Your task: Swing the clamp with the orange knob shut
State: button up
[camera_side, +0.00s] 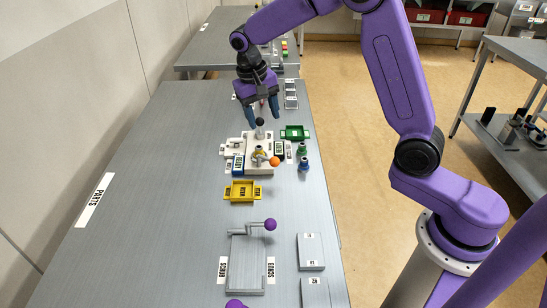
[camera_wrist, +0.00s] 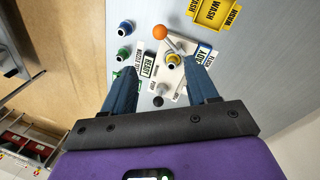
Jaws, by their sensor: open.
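The clamp's orange knob (camera_side: 274,161) sits at the right end of its lever, on the white fixture (camera_side: 264,168) in the middle of the bench. It also shows in the wrist view as an orange ball (camera_wrist: 160,32), with a light lever running down to the right. A yellow-ringed part (camera_wrist: 173,60) stands on the fixture beside the lever. My gripper (camera_side: 262,118) is open and empty, pointing down above the back of the fixture. In the wrist view its blue fingers (camera_wrist: 162,78) are spread apart, with the knob beyond the fingertips. The lever's pivot is hard to make out.
Green-topped and blue-topped pieces (camera_side: 304,165) stand right of the fixture. A green tray (camera_side: 295,132) is behind them and a yellow tray (camera_side: 243,191) is in front. The bench's left side is clear.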

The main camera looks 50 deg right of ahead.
aim_at(274, 158)
jog(key=d+f, duration=0.1)
jog(key=f, duration=0.4)
jog(key=d+f, duration=0.1)
jog(key=f, duration=0.4)
jog(key=s+f, duration=0.1)
jog(key=f, duration=0.4)
jog(key=shift+d+f, duration=0.25)
jog(key=shift+d, duration=0.15)
grip_shut()
